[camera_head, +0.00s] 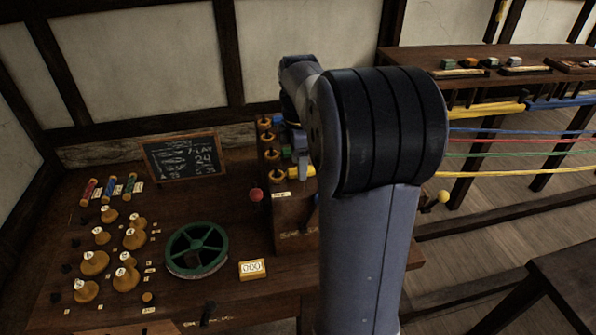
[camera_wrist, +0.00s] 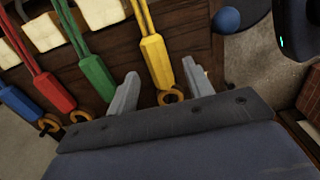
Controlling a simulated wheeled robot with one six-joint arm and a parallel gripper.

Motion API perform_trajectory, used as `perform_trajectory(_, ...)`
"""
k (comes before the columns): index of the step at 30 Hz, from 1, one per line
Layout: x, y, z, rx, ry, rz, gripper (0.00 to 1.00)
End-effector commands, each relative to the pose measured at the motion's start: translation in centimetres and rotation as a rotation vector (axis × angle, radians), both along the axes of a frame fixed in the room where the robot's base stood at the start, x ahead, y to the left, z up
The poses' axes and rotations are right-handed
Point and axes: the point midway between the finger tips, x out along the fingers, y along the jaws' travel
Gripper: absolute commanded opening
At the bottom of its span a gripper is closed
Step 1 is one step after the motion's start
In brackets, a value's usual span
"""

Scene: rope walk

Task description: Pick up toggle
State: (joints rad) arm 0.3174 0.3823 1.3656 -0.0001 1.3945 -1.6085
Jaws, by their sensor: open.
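Several coloured bars, each with paired cords and a wooden ring at one end, lie in a row in the wrist view: blue (camera_wrist: 20,104), red (camera_wrist: 51,90), green (camera_wrist: 97,77) and yellow (camera_wrist: 156,62). I cannot tell which of these, if any, is the toggle. My gripper (camera_wrist: 160,84) is open, with one finger on each side of the yellow bar's ringed end. The wooden ring (camera_wrist: 171,97) lies between the fingers, close to the palm. In the head view my arm hides most of the gripper; a yellow piece (camera_head: 301,172) shows beside it.
A green wheel (camera_head: 196,249), a numbered counter (camera_head: 252,269) and several wooden knobs (camera_head: 96,262) stand on the bench at left. A chalkboard (camera_head: 183,157) leans behind. Coloured ropes (camera_head: 520,153) stretch to the right. A blue ball (camera_wrist: 227,20) is near the gripper.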

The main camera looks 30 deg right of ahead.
Motion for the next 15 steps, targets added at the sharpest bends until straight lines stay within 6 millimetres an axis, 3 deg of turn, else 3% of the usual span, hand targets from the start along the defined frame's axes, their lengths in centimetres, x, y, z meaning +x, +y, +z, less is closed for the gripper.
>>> perform_trajectory(4, -0.03, 0.01, -1.43, 0.000, 0.001, 0.000, 0.49)
perform_trajectory(11, 0.00, 0.00, -1.62, 0.000, -0.001, 0.000, 0.49)
perform_trajectory(15, 0.00, 0.00, -1.61, 0.000, -0.001, 0.000, 0.39)
